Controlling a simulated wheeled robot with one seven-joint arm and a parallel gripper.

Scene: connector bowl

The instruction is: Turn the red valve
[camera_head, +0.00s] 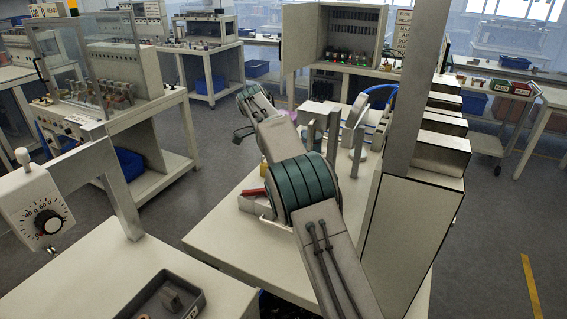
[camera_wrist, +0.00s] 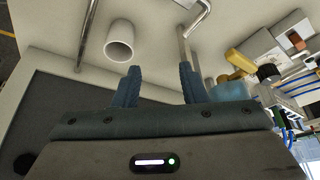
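A small red handle-like part (camera_head: 251,192) shows at the left edge of the middle bench, beside a white block and left of my arm. It may be the red valve, but its shape is too small to be sure. No red valve can be made out in the wrist view. My gripper (camera_wrist: 160,84) is open and empty in the wrist view, its two dark blue fingers apart. A white cup-like cylinder (camera_wrist: 120,40) and a bent metal rod (camera_wrist: 184,45) lie beyond the fingers. In the head view my arm hides part of the bench, and I cannot make out the fingertips.
A tall pale cabinet (camera_head: 405,235) with a metal post stands right of my arm. A dial box (camera_head: 39,207) hangs at the left. A dark tray (camera_head: 160,297) sits on the near bench. A brass-coloured fitting (camera_wrist: 236,65) is right of the fingers.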

